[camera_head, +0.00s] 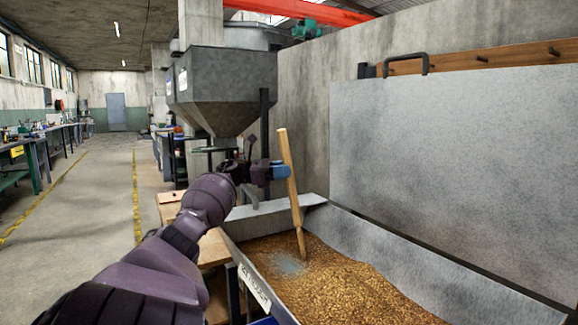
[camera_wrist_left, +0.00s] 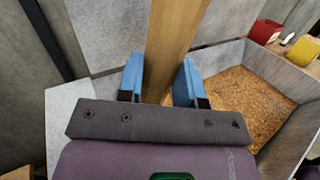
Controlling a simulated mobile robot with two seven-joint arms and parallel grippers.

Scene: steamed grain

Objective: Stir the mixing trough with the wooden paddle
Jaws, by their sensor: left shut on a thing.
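The wooden paddle (camera_head: 291,185) stands slightly tilted in the head view, its lower end at the surface of the brown grain. The mixing trough (camera_head: 371,238) is a grey metal bin filled with grain, with a small greyish patch beside the paddle's lower end. My left gripper (camera_head: 281,172) is shut on the paddle's shaft, above the trough's back left part. In the left wrist view the blue fingers (camera_wrist_left: 160,82) sit on either side of the wooden shaft (camera_wrist_left: 173,40). The trough's grain (camera_wrist_left: 240,98) lies to the right there. My right gripper is not in view.
A large grey hopper (camera_head: 223,88) hangs behind the trough. A tall grey panel (camera_head: 450,165) stands along the trough's right side. A wooden table (camera_head: 212,247) is at its left. In the left wrist view, red (camera_wrist_left: 266,31) and yellow (camera_wrist_left: 303,50) objects sit beyond the rim.

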